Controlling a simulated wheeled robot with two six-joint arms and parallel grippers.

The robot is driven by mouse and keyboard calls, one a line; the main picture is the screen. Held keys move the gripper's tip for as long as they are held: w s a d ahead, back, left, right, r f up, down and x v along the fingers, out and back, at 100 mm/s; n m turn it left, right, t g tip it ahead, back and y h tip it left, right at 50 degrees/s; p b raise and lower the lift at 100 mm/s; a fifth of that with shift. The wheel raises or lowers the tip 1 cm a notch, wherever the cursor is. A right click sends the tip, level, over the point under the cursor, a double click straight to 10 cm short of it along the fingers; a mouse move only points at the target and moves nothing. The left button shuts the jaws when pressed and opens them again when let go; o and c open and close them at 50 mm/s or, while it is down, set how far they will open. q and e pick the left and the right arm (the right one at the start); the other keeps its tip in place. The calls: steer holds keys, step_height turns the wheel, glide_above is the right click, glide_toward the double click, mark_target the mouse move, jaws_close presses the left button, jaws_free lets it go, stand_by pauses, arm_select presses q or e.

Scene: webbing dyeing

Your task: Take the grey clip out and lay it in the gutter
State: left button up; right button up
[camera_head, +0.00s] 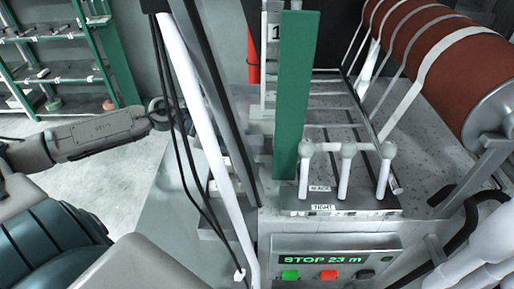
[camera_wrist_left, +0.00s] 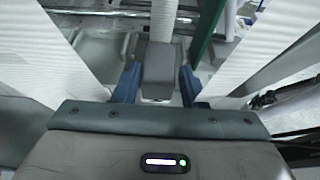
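My right gripper is not in view.
A white post (camera_head: 205,125) and dark cables stand close to my left gripper. A green upright (camera_head: 296,90) and three white round-topped pegs (camera_head: 345,170) stand on the machine. A panel (camera_head: 335,255) reads "STOP 23 m". A red-brown roller (camera_head: 445,65) carries pale webbing. Green shelves (camera_head: 50,75) stand behind.

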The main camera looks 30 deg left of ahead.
mark_target(250, 140)
arm_select(q)
steer(key=shift+w+d+f, duration=0.15)
steer(key=shift+w+d, duration=0.05)
steer(key=shift+d, duration=0.1)
steer(key=shift+w+d+f, duration=0.1)
steer(key=shift+w+d, duration=0.15)
steer(key=shift+p+x, duration=0.4)
steer(key=shift+x, duration=0.4)
steer(key=shift+w+d+f, duration=0.3)
steer(key=shift+d+f, duration=0.05)
steer(key=shift+d, duration=0.2)
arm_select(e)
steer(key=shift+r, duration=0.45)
arm_select(q)
steer(key=shift+c, duration=0.5)
steer(key=c, duration=0.5)
steer(key=shift+c, duration=0.2)
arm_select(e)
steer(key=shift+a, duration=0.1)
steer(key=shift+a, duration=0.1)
